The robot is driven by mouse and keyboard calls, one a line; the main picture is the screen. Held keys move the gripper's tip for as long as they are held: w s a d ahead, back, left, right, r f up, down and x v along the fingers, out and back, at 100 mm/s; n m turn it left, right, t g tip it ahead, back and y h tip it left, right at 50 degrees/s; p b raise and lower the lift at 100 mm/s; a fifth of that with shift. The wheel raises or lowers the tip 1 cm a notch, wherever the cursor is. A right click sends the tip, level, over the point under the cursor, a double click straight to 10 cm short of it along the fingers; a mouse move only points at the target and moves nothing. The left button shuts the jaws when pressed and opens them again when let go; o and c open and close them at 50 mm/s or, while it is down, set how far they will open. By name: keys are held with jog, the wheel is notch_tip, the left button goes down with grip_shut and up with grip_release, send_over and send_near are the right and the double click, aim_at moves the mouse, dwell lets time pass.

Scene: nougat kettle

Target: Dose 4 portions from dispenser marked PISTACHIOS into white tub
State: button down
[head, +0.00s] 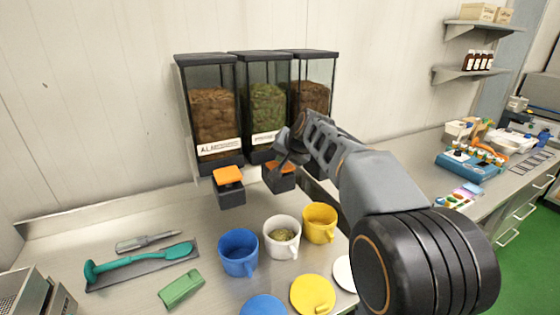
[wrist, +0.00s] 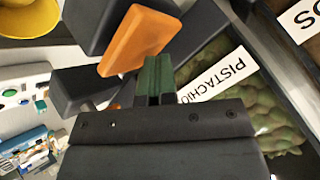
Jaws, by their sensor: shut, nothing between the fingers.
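The PISTACHIOS dispenser (head: 268,105) is the middle of three clear bins and holds green nuts; its label (wrist: 214,75) reads clearly in the wrist view. Its orange push piece (head: 279,175) on a dark spout also shows in the wrist view (wrist: 140,38). The white tub (head: 283,238) stands upright below and in front of this spout, with some greenish nuts inside. My gripper (head: 284,158) is shut and empty, at the orange piece; its fingertips (wrist: 154,66) overlap the piece's edge in the wrist view. I cannot tell whether they touch it.
A blue tub (head: 239,253) and a yellow tub (head: 319,223) flank the white tub closely. Yellow (head: 313,294), blue (head: 262,306) and white (head: 344,273) lids lie in front. A teal scoop (head: 140,260) and green block (head: 181,289) lie left. A brown-nut dispenser (head: 213,110) stands left.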

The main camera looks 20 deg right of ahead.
jog(key=shift+r+p, duration=1)
jog(key=shift+r, duration=0.3)
notch_tip(320, 180, up, 5)
jog(key=p, duration=0.4)
dwell(2.6)
jog(key=s+f+n+g+h, duration=0.1)
jog(key=s+f, duration=0.3)
jog(key=s, duration=0.5)
jog(key=s+f+n+g, duration=0.1)
jog(key=s+f+n, duration=0.1)
jog(key=s+f, duration=0.3)
jog(key=s+f+n+g+h, duration=0.1)
jog(key=s+f, duration=0.4)
jog(key=s, duration=0.9)
jog(key=shift+a+n+g+h, duration=0.35)
jog(key=shift+n+g, duration=0.15)
jog(key=shift+n, duration=0.3)
jog(key=shift+a+f, duration=0.1)
